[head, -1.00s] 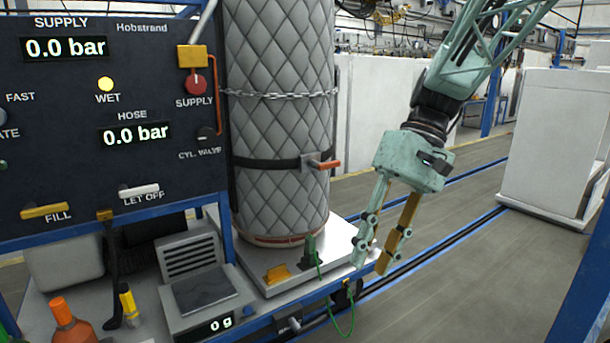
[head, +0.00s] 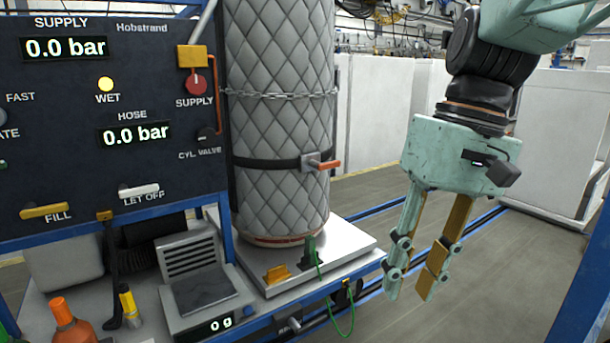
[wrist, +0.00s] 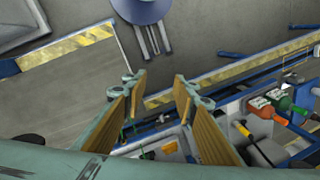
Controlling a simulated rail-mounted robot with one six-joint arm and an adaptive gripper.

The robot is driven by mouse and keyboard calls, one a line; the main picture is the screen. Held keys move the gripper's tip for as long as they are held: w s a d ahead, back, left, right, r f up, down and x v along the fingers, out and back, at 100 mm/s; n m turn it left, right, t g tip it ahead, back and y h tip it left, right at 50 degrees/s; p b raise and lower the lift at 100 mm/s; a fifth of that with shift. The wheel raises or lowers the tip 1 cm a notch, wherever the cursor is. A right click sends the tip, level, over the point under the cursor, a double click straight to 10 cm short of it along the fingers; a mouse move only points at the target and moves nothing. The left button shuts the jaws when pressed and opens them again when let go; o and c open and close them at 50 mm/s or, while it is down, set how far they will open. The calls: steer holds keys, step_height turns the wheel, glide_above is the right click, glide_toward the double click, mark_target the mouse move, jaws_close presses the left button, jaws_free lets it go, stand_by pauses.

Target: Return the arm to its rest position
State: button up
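My gripper (head: 412,277) hangs at the right in the head view, fingers pointing down, beside the right end of the station's bench. Its two fingers, one pale green and one with a tan pad, stand apart with nothing between them. In the wrist view my gripper (wrist: 157,85) also shows spread fingers with tan pads and an empty gap, with the floor and the bench edge beyond. It touches nothing that I can see.
The panel (head: 110,120) reads 0.0 bar for supply and hose. A scale (head: 205,290) reads 0 g. A green cable (head: 345,320) hangs at the bench edge. White blocks (head: 560,140) stand at right; the floor between is open.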

steer(key=s+d+t+h, duration=0.1)
steer(key=s+d+t, duration=0.1)
steer(key=s, duration=0.5)
steer(key=s+d+m+t+h, duration=0.1)
steer(key=s+d+t, duration=0.1)
steer(key=s, duration=0.5)
steer(key=shift+s+d+f+m+t, duration=0.2)
steer(key=shift+d+f+m+t, duration=0.1)
steer(key=shift+d, duration=0.15)
